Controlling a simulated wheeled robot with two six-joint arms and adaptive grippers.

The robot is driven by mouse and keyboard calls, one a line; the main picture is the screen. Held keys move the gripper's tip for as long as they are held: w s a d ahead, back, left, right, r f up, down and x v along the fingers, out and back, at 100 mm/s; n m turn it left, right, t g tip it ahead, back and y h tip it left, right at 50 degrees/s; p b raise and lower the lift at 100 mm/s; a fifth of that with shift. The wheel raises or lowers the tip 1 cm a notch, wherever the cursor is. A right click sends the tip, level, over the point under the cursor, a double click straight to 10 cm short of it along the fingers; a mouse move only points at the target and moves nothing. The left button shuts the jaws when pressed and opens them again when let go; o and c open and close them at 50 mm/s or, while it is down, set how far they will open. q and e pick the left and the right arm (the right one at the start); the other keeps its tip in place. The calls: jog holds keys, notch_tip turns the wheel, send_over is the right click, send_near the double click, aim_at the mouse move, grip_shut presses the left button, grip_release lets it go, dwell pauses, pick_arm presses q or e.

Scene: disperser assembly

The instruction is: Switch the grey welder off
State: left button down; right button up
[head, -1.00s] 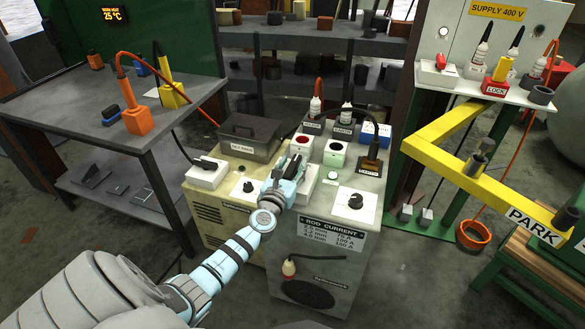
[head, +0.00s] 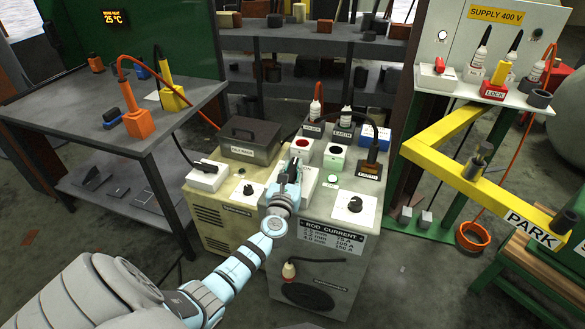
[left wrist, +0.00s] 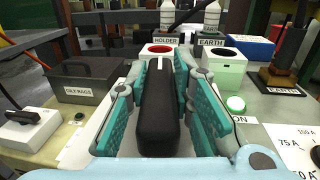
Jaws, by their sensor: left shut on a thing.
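The grey welder (head: 330,262) stands in the middle of the head view, with a rod current label on its front. On its top is a white switch plate (head: 309,176) with a black lever (left wrist: 157,110). My left gripper (head: 290,168) is over this switch. In the left wrist view its teal-padded fingers (left wrist: 158,105) stand on both sides of the black lever, shut on it. A green round lamp (left wrist: 236,103) sits right of the switch, beside a partly hidden ON label. The lever's base is hidden by the gripper. My right gripper is not in view.
A beige welder (head: 222,220) with its own black-lever switch (head: 207,173) and an oily rags box (head: 250,140) stands at left. Holder and earth sockets (left wrist: 160,50) lie behind the gripper. A current dial (head: 354,204) is at right, and a yellow PARK arm (head: 480,180) beyond.

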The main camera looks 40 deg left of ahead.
pick_arm(q)
jog(key=n+g+y, duration=0.2)
jog(key=y, duration=0.1)
jog(key=shift+f+n, duration=0.1)
jog(key=shift+n, duration=0.2)
jog(key=shift+n+g+y+b, duration=0.6)
jog(key=shift+n+g+y, duration=0.2)
jog(key=shift+g+y, duration=0.25)
jog(key=shift+y, duration=0.25)
jog(key=c, duration=1.4)
grip_release()
jog(key=v, duration=1.2)
